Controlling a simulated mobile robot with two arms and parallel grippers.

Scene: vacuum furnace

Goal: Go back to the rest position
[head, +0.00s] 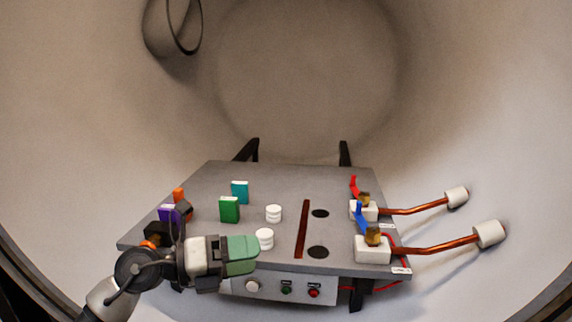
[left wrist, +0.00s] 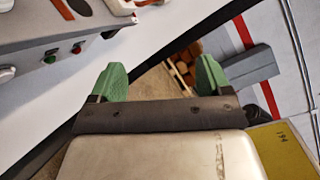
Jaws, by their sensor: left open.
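My left gripper (head: 243,255) reaches in from the lower left in the head view, at the front edge of the grey table (head: 270,180). In the left wrist view its two green fingers (left wrist: 161,76) stand apart with nothing between them. Beyond the fingers, that view shows the floor and blurred brown items. The arm hides part of the table's front left corner. My right gripper is in neither view.
The table holds a green block (head: 229,210), a teal block (head: 240,191), a purple block (head: 168,214), white round pieces (head: 273,213) and white blocks (head: 373,250) with copper rods (head: 436,248). A button panel (head: 270,288) is below. The round chamber wall (head: 480,130) surrounds everything.

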